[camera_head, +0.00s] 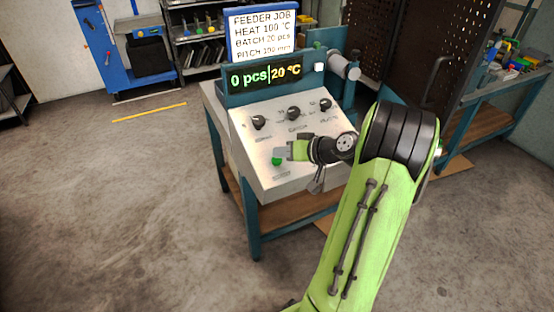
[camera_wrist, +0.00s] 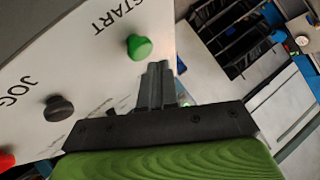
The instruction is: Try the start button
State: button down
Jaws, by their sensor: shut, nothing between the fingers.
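The green start button (camera_head: 276,161) sits on the sloped light panel (camera_head: 250,150) of the feeder machine. In the wrist view the green button (camera_wrist: 139,46) stands out from the panel beside the word START. My gripper (camera_head: 281,152) is over the lower part of the panel, close to the button. In the wrist view its shut fingers (camera_wrist: 157,72) are just below and right of the button, with a small visible gap. The display (camera_head: 264,77) reads 0 pcs and 20 °C. The job sign (camera_head: 262,34) reads FEEDER JOB, HEAT 100 °C, BATCH 20 pcs and a pitch line.
Three black knobs, the middle one (camera_head: 293,113) among them, line the upper panel. A black JOG button (camera_wrist: 58,108) and a red button (camera_wrist: 6,158) show in the wrist view. A workbench (camera_head: 500,90) stands at right. Floor at left is clear.

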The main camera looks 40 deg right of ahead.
jog(key=shift+f, duration=0.1)
dwell(0.7)
jog(key=shift+w+f+b, duration=0.15)
jog(key=shift+f+b, duration=0.15)
jog(key=shift+b, duration=0.05)
jog(key=shift+w+d+f+b, duration=0.1)
jog(key=shift+w+f+b, duration=0.05)
jog(key=shift+f+b, duration=0.35)
dwell(0.6)
jog(key=shift+s+r+p, duration=0.3)
jog(key=shift+r+p, duration=0.3)
jog(key=shift+r, duration=0.3)
jog(key=r+p, duration=0.1)
jog(key=s+r+p, duration=0.1)
jog(key=r, duration=0.1)
jog(key=r+p, duration=0.1)
jog(key=shift+s+a+r, duration=0.25)
jog(key=shift+a+r, duration=0.05)
jog(key=shift+r, duration=0.1)
